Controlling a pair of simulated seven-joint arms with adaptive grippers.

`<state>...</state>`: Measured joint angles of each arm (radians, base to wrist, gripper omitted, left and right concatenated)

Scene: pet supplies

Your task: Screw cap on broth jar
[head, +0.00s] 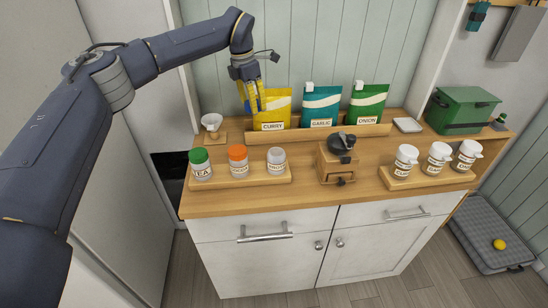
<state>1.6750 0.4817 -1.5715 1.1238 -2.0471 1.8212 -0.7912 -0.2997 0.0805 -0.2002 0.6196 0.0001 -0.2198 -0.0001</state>
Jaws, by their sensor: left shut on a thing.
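The jar with no coloured cap (276,161) stands upright at the right end of the left wooden rack; its label is too small to read surely. Beside it stand an orange-capped jar (238,162) and a green-capped jar (201,164). My right gripper is not in view.
Garlic (320,107) and onion (367,105) pouches stand in a back rack (330,132). A wooden grinder (338,161) stands mid-counter. Several white shakers (438,158) fill the right rack. A green box (463,108) is at the far right. The counter front (290,202) is clear.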

